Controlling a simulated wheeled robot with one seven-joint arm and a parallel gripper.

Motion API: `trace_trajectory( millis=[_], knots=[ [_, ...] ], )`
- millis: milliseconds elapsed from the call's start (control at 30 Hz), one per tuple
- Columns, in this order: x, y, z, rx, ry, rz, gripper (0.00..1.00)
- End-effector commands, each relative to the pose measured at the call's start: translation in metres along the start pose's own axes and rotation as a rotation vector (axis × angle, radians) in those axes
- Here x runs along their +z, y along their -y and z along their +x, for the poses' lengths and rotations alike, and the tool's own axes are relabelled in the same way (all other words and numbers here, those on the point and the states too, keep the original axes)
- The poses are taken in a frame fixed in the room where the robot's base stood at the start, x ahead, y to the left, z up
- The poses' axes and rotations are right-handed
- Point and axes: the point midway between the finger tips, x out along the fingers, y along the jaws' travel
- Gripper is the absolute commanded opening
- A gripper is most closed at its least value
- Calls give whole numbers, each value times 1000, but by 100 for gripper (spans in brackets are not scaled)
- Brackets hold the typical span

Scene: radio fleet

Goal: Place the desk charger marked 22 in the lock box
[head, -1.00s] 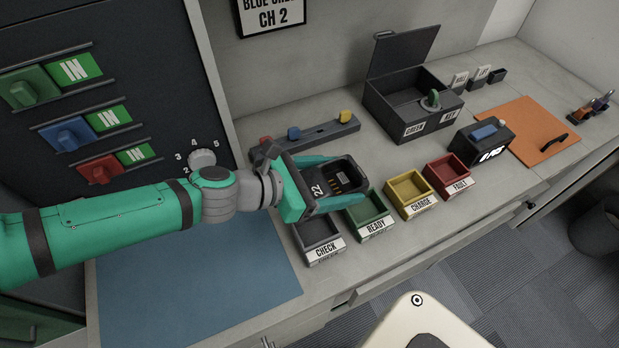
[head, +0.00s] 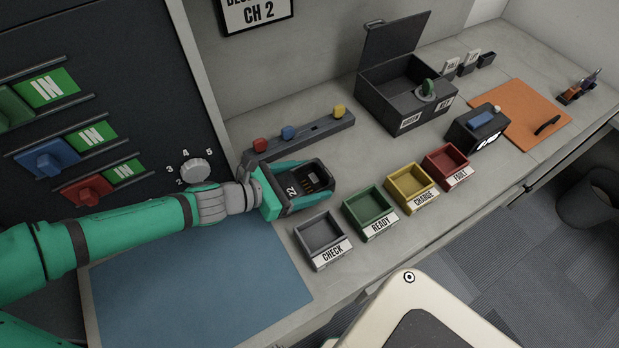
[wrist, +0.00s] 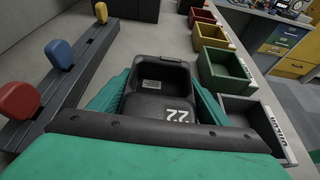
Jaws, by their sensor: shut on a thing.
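The desk charger marked 22 (head: 311,181) is a black cradle with an empty pocket. My gripper (head: 298,187) is shut on it, with green fingers along its two sides. In the wrist view the charger (wrist: 160,105) sits between the fingers with its 22 facing me. It is over the counter, between the slider rail and the bins; I cannot tell whether it touches the counter. The lock box (head: 397,100) is dark grey, at the back of the counter, with its lid raised. A green key or knob (head: 428,88) is at its front right.
Bins marked CHECK (head: 322,239), READY (head: 371,212), CHARGE (head: 411,187) and FAULT (head: 446,164) line the front edge. A rail (head: 318,131) with red, blue and yellow knobs lies behind. A small dark device (head: 478,131) and an orange mat (head: 530,122) lie right of the lock box.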

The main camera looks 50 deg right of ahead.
Motion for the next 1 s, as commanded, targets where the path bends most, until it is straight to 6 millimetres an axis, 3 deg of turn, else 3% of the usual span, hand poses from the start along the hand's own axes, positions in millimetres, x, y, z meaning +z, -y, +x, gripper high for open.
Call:
trace_trajectory(
  millis=[433, 467, 500, 533, 933, 1000],
  knots=[
    [-5, -1, 0, 4, 1, -1, 39],
    [-5, -1, 0, 4, 0, -1, 77],
    [-5, -1, 0, 4, 0, -1, 87],
    [-5, -1, 0, 4, 0, -1, 89],
    [-1, -1, -2, 3, -1, -1, 89],
    [-2, -2, -12, 7, -2, 0, 89]
  ],
)
